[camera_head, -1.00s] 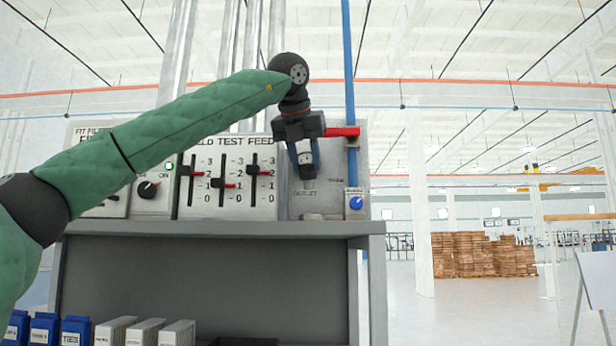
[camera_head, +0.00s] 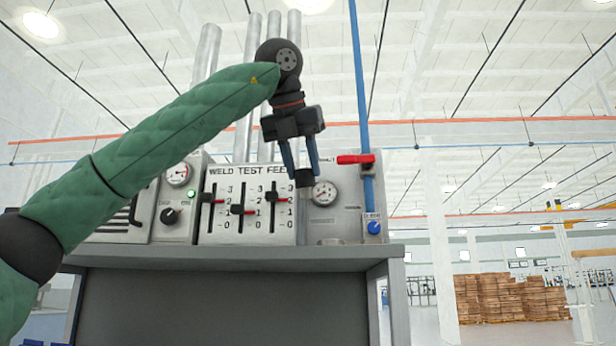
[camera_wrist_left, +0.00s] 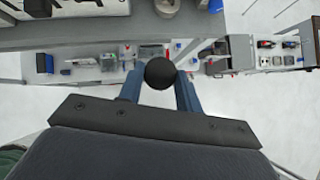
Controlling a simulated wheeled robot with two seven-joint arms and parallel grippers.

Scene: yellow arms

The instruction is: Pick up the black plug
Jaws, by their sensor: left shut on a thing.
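The black plug (camera_head: 304,178) is held between the blue fingers of my left gripper (camera_head: 303,170), in front of the right part of the panel in the head view. In the left wrist view the plug (camera_wrist_left: 160,74) shows as a round black end between the two blue fingertips (camera_wrist_left: 160,80). The gripper is shut on it. The plug appears clear of the panel and shelf, with a round gauge (camera_head: 324,193) just to its right. My right gripper is in neither view.
The weld test feed panel (camera_head: 248,205) with sliders stands behind the arm, above a grey shelf (camera_head: 240,255). A red-handled valve (camera_head: 356,159) on a blue pipe (camera_head: 360,80) and a blue knob (camera_head: 374,226) are to the right. Stacked wood (camera_head: 510,297) is far off.

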